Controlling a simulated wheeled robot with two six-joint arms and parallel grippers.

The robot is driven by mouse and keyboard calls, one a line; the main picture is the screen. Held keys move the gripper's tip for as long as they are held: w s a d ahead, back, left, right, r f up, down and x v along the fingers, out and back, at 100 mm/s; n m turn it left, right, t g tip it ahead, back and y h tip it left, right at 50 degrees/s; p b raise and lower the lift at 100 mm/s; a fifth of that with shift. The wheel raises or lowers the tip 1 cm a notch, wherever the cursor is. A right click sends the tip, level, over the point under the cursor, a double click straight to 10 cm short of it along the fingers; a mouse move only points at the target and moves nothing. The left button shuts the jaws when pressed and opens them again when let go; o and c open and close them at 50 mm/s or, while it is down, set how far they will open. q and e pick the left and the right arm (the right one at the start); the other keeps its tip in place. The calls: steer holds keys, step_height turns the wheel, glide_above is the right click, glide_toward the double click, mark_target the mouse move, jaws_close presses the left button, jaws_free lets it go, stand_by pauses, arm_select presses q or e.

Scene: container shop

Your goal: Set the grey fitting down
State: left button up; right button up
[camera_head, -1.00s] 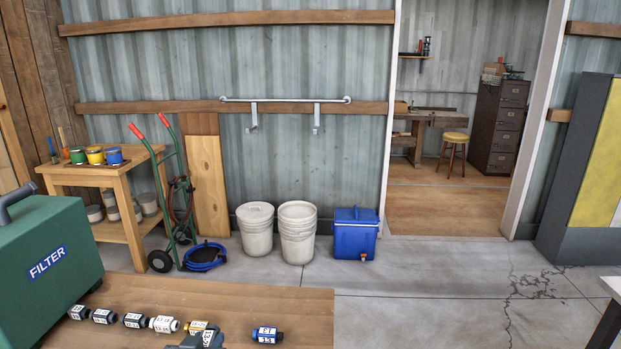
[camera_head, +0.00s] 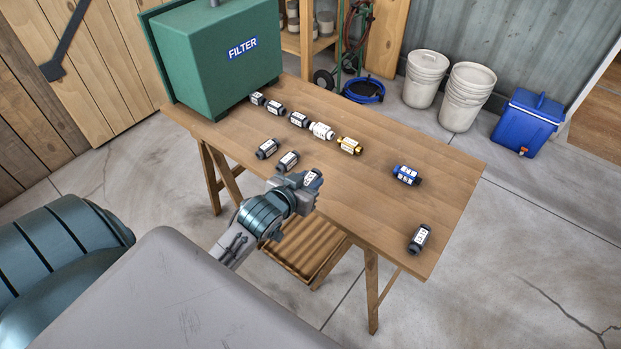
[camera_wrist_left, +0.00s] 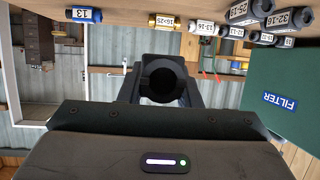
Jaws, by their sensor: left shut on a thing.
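My left gripper (camera_head: 306,187) is at the front edge of the wooden table, shut on a grey fitting (camera_head: 314,177) with a white label. In the left wrist view the held fitting (camera_wrist_left: 162,78) shows end-on as a dark ring between the jaws. I cannot tell whether it touches the tabletop. Two dark grey fittings, one (camera_head: 266,149) and another (camera_head: 288,161), lie just left of and behind the gripper. Another dark fitting (camera_head: 419,239) stands apart near the table's right end. My right gripper is not in view.
On the table (camera_head: 400,208), a row of dark fittings (camera_head: 298,119), a white one (camera_head: 322,131) and a brass one (camera_head: 349,145) runs from the green FILTER box (camera_head: 205,65). A blue fitting (camera_head: 407,174) lies farther right. Bare wood lies between gripper and right end.

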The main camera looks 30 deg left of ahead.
arm_select(q)
steer(key=s+a+f+m+h, duration=0.1)
steer(key=s+a+f, duration=0.4)
steer(key=s+a, duration=0.1)
steer(key=shift+s+a+f+m+h, duration=0.15)
steer(key=shift+s+m+h, duration=0.15)
steer(key=shift+h, duration=0.1)
steer(key=shift+w, duration=0.1)
steer(key=w, duration=0.5)
steer(key=w+f, duration=0.1)
steer(key=w, duration=0.8)
steer(key=shift+w+d+f, duration=0.15)
steer(key=shift+w+d, duration=0.05)
steer(key=shift+w, duration=0.8)
step_height(320, 180, down, 3)
steer(key=shift+f+p, duration=0.1)
steer(key=shift+p, duration=0.4)
